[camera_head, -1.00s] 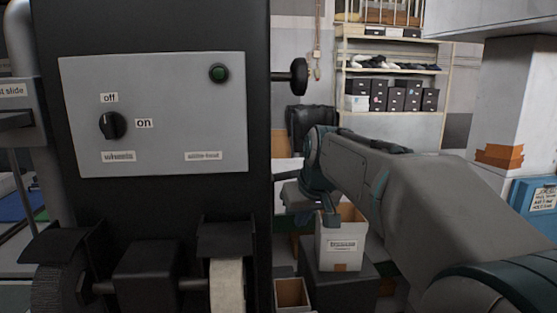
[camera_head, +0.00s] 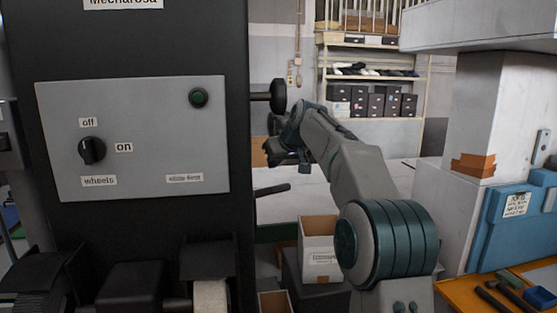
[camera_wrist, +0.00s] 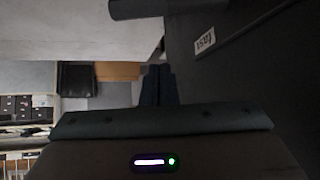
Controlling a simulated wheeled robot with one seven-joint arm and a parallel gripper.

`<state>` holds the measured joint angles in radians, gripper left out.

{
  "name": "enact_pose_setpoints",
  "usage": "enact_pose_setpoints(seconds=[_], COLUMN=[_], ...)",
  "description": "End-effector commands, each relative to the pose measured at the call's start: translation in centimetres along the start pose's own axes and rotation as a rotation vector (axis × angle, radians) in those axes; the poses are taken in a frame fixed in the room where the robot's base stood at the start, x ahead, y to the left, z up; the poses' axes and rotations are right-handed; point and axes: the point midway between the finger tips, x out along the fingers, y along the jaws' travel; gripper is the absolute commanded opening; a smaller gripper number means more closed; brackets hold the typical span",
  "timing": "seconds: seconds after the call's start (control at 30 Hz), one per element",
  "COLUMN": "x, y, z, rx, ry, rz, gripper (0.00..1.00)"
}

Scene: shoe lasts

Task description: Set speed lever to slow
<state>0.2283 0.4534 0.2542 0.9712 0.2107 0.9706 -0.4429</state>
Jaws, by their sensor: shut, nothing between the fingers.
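The speed lever (camera_head: 272,189) is a dark bar sticking out to the right from the side of the black machine (camera_head: 150,45) in the head view. In the wrist view, which looks upside down, a dark rounded bar that seems to be the same lever (camera_wrist: 165,9) crosses the top edge. A "fast" label (camera_wrist: 205,41) is on the machine's side near it. My gripper (camera_head: 272,155) is beside the machine, above the lever and apart from it. Its two dark fingers (camera_wrist: 158,72) are together and empty. No "slow" label shows.
A black knob on a rod (camera_head: 278,95) juts out above my gripper. The front panel (camera_head: 145,165) carries a rotary switch (camera_head: 92,150) and a green button (camera_head: 198,97). A white box (camera_head: 318,262) stands below the lever. Shelves (camera_head: 375,78) stand behind.

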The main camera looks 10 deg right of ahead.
Motion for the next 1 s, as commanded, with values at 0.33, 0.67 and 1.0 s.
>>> enact_pose_setpoints(seconds=[0.33, 0.67, 1.0], x=[5.9, 4.8, 4.5], y=[0.1, 0.0, 0.0], z=[0.6, 3.1, 3.7], rx=[0.0, 0.001, 0.0], ry=[0.0, 0.0, 0.0], rz=[0.003, 0.0, 0.001], gripper=[0.0, 0.0, 0.0])
